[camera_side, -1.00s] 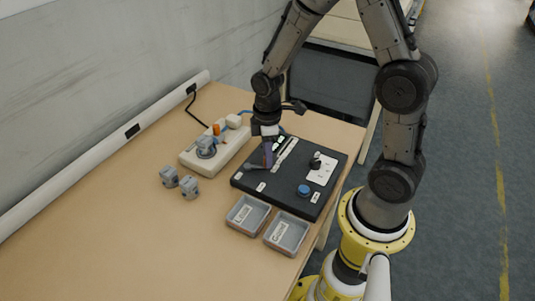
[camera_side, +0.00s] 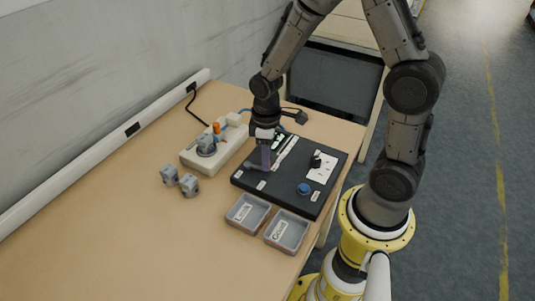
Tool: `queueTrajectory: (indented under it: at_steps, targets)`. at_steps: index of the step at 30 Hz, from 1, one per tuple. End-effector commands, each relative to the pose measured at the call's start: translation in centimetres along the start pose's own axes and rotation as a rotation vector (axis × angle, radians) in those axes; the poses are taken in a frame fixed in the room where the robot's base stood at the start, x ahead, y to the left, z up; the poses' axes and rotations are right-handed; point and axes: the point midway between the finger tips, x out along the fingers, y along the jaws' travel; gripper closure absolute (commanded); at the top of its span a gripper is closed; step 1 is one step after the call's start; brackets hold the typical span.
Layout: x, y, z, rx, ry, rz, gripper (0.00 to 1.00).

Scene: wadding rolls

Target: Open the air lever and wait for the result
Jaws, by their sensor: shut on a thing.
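My gripper (camera_side: 263,157) points down over the left part of a black control panel (camera_side: 283,201). Its jaws are shut on a small part at the panel's surface, which the fingers mostly hide, so I cannot tell its shape. A small orange upright piece (camera_side: 216,128) stands on a beige unit (camera_side: 233,150) to the left of my gripper; I cannot tell if it is a lever. A grey round fitting (camera_side: 206,146) sits on the same unit.
Two grey labelled trays (camera_side: 235,222) (camera_side: 273,243) stand at the panel's front edge. Two grey cylindrical parts (camera_side: 169,175) (camera_side: 189,184) lie to the left. A dark screen (camera_side: 335,80) is behind. The table's left front is bare.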

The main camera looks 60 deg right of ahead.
Motion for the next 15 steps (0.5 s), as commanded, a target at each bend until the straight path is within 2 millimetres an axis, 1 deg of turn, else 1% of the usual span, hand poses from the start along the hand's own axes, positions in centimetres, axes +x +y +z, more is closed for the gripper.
queueTrajectory:
  at_steps: [15]
  targets:
    - [-0.1,-2.4,-1.1,0.469,0.001,0.001,1.0]
